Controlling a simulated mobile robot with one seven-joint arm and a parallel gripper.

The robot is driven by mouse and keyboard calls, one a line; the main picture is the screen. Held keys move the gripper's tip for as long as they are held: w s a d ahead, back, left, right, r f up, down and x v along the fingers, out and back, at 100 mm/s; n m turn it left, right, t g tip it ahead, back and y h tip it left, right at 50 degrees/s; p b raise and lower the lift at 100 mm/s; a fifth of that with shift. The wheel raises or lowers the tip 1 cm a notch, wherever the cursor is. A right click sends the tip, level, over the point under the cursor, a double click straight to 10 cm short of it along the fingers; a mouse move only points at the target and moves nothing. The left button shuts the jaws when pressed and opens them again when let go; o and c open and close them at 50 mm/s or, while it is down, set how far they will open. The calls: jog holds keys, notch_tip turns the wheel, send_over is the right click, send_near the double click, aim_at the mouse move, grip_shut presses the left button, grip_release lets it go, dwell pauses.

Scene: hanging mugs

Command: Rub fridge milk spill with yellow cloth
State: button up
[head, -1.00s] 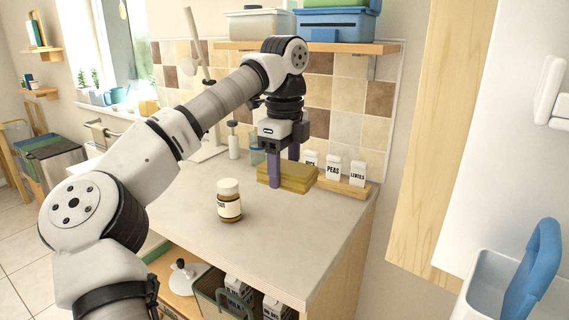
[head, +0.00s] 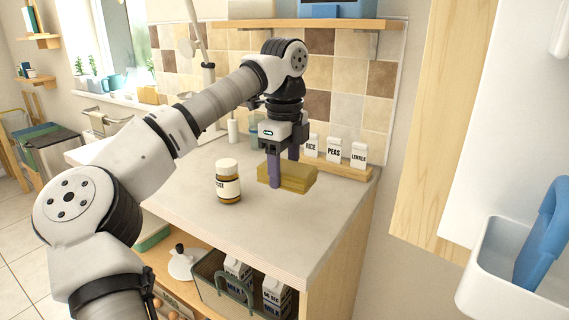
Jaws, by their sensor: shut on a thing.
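The yellow cloth (head: 300,180), a folded thick block, is in my gripper (head: 283,172) over the right part of the countertop. My gripper points down with its purple fingers shut on the cloth. I cannot tell whether the cloth touches the counter. No milk spill shows in this view.
A brown jar with a white lid (head: 228,185) stands left of the cloth on the countertop (head: 255,225). Labelled white containers (head: 334,150) stand behind. A basket (head: 215,290) with milk cartons (head: 275,296) sits below. A white bin (head: 500,275) with a blue handle (head: 545,235) is at right.

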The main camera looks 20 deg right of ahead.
aim_at(285, 183)
jog(key=shift+f+b, duration=2.95)
jog(key=shift+f, duration=2.2)
jog(key=o, duration=1)
jog(key=shift+c, duration=0.2)
jog(key=shift+o, duration=1.2)
jog(key=shift+r+p, duration=0.3)
jog(key=shift+p, duration=0.1)
jog(key=c, duration=1.3)
jog(key=shift+o, duration=0.2)
jog(key=shift+r+p, duration=2.6)
jog(key=shift+r, duration=0.35)
